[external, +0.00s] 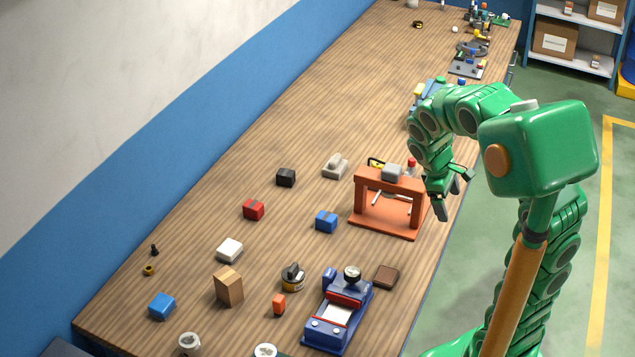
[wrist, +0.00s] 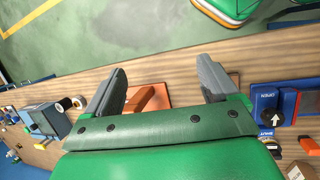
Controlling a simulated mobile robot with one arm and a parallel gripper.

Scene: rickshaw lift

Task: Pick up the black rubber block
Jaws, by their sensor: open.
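The black rubber block (external: 286,177) is a small dark cube on the wooden table, left of the orange-red stand and behind the red block. I do not make it out in the wrist view. My gripper (external: 456,193) hangs at the right edge of the table, just right of the orange-red stand and well to the right of the black block. In the wrist view my gripper (wrist: 162,80) has its two grey fingers wide apart with nothing between them. An orange part, likely of the stand, shows beyond them.
The orange-red stand (external: 390,200) is between my gripper and the black block. Near the block are a grey-white piece (external: 335,166), a red block (external: 253,210) and a blue block (external: 326,221). A blue device (external: 338,312) stands in front. The table left of the block is clear.

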